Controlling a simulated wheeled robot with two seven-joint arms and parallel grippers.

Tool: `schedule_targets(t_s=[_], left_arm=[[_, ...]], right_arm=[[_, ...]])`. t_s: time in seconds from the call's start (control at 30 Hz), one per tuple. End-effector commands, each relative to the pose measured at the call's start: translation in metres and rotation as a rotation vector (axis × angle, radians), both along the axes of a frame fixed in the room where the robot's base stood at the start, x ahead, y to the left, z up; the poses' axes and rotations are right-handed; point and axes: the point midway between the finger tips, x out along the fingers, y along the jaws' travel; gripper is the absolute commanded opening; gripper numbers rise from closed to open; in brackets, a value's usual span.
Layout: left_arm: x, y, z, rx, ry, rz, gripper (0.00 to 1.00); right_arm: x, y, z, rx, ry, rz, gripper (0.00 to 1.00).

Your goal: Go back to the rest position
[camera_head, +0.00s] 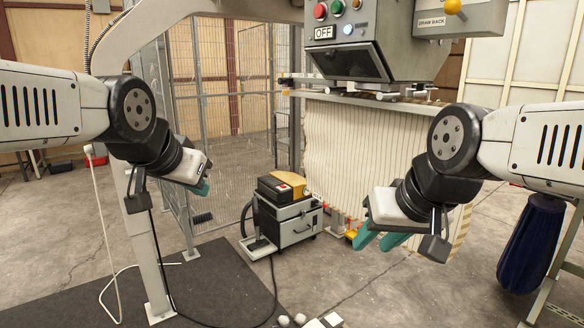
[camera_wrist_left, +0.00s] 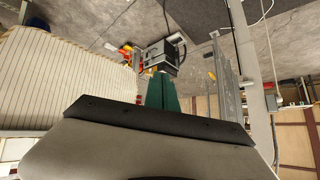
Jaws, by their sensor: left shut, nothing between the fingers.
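My left gripper (camera_head: 202,188) hangs in free air at the left of the head view. Its teal fingers are shut and hold nothing; they also show side by side in the left wrist view (camera_wrist_left: 161,92). My right gripper (camera_head: 377,242) is lower and further right, in front of the striped cloth. Its two teal fingers stand apart, with nothing seen between them. A striped pillow cover (camera_head: 335,150) hangs from the filling machine (camera_head: 350,62). Both grippers look clear of it, though my right arm hides part of it.
A grey wheeled box unit (camera_head: 295,225) with a black and yellow top stands on the floor between the grippers. A wire fence (camera_head: 235,80) and a white post (camera_head: 138,245) are at left. A dark blue bundle (camera_head: 532,240) is at far right. A dark mat (camera_head: 100,305) lies front left.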

Motion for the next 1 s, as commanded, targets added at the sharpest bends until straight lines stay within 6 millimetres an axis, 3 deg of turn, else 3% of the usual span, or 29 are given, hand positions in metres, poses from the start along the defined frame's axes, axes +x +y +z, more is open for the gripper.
schedule_targets(t_s=[0.03,0.1,0.2,0.3,1.0], left_arm=[[-0.021,-0.009,-0.018,-0.065,0.07,0.035,0.0],[-0.045,-0.02,-0.039,-0.141,0.157,0.078,0.0],[-0.068,-0.031,-0.056,-0.21,0.241,0.118,0.0],[-0.078,-0.036,-0.064,-0.241,0.279,0.138,0.0],[-0.079,-0.036,-0.064,-0.245,0.284,0.14,0.0]], right_arm=[[0.0,0.0,0.0,0.0,0.0,0.0,0.36],[0.0,0.0,0.0,0.0,0.0,0.0,0.36],[0.0,0.0,0.0,0.0,0.0,0.0,0.36],[0.0,0.0,0.0,0.0,0.0,0.0,0.36],[0.0,0.0,0.0,0.0,0.0,0.0,0.36]])
